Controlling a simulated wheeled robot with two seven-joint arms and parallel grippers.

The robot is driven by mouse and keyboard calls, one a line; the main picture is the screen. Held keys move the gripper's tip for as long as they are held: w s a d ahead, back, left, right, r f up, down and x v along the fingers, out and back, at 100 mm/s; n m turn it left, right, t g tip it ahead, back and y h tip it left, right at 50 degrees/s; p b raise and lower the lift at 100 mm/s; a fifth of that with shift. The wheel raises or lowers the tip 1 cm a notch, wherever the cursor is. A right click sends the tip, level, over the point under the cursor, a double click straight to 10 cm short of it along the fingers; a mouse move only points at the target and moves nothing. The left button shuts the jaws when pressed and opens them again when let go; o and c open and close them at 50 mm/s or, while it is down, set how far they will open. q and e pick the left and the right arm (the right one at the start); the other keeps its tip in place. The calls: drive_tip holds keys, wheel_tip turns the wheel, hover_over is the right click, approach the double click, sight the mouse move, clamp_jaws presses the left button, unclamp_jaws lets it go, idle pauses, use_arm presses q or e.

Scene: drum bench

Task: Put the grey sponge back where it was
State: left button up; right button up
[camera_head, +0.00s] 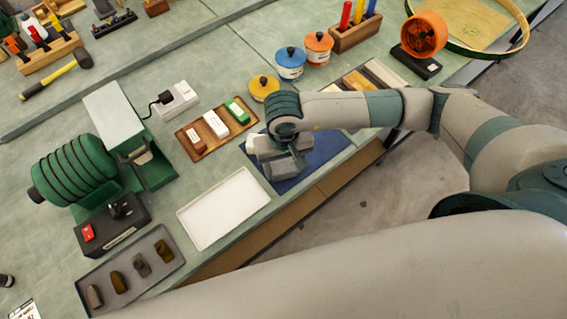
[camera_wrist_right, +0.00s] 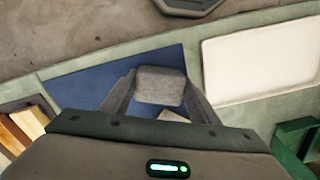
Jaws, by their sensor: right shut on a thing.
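The grey sponge (camera_head: 286,169) is in my right gripper (camera_head: 275,158), over the blue mat (camera_head: 318,152) near the bench's front edge. In the right wrist view the sponge (camera_wrist_right: 160,86) sits between the two fingers of the right gripper (camera_wrist_right: 158,92), which is shut on it. The blue mat (camera_wrist_right: 75,85) shows behind and beside it. I cannot tell whether the sponge touches the mat. A pale block (camera_wrist_right: 174,116) shows partly behind the sponge; its rest is hidden by the gripper. My left gripper is not in view.
A white tray (camera_head: 222,208) lies left of the mat. A wooden tray (camera_head: 197,148) with brown, white and green blocks is behind it. A dark tray (camera_head: 107,267) holds several small pieces.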

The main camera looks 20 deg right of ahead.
sight(283, 166)
drive_tip(key=shift+f, duration=0.1)
drive_tip(key=shift+f+b, duration=0.1)
drive_tip(key=shift+b, duration=0.25)
drive_tip(key=o, duration=1)
drive_tip(key=shift+r+p, duration=0.3)
drive_tip(key=shift+p, duration=0.15)
drive_tip(key=shift+r+b, duration=2.7)
drive_tip(key=shift+r, duration=3.2)
